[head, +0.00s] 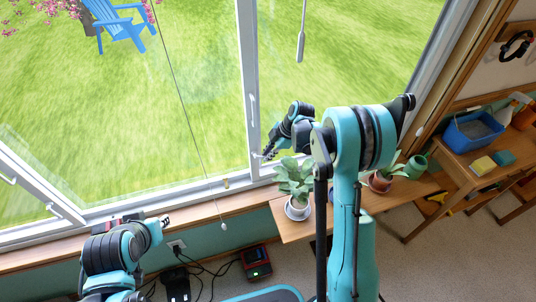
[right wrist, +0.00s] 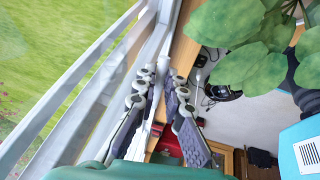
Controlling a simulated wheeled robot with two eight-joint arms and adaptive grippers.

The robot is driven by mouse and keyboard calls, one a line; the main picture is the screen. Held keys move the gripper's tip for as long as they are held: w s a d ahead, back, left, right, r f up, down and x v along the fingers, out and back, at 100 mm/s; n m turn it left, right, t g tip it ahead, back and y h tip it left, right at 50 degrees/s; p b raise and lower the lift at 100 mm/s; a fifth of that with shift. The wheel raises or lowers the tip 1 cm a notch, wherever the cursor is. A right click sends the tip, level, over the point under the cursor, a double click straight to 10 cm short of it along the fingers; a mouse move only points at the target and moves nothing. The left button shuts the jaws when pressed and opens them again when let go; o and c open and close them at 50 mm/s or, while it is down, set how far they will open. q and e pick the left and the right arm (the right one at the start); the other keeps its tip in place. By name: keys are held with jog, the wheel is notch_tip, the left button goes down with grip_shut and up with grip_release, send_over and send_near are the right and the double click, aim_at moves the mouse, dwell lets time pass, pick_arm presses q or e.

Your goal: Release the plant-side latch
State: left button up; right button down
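In the head view my right gripper (head: 268,154) is at the window frame's lower part, just left of the potted plant (head: 295,182). In the right wrist view its two fingers (right wrist: 160,82) are apart. A slim white bar (right wrist: 157,100), perhaps the latch lever, shows between them; I cannot tell whether they touch it. The latch itself is not clear in the head view, where the gripper covers that spot. A white handle (head: 253,112) sits higher on the upright window post. My left gripper (head: 165,222) is at the lower left by the sill, too small to read.
Plant leaves (right wrist: 235,40) hang close to the right gripper in the wrist view. The wooden shelf (head: 292,232) carries the plants and a green watering can (head: 416,167). A pull cord with a white knob (head: 224,227) hangs by the sill. A red device (head: 256,262) is on the floor.

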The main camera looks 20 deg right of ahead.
jog(key=shift+r, duration=0.1)
jog(key=shift+a+r+h+p, duration=0.2)
jog(key=shift+r+h+p, duration=0.35)
jog(key=shift+h, duration=0.75)
jog(key=shift+r+n+h+p, duration=0.3)
jog(key=shift+h+p, duration=0.05)
jog(key=shift+h, duration=0.65)
jog(key=c, duration=1.9)
grip_release()
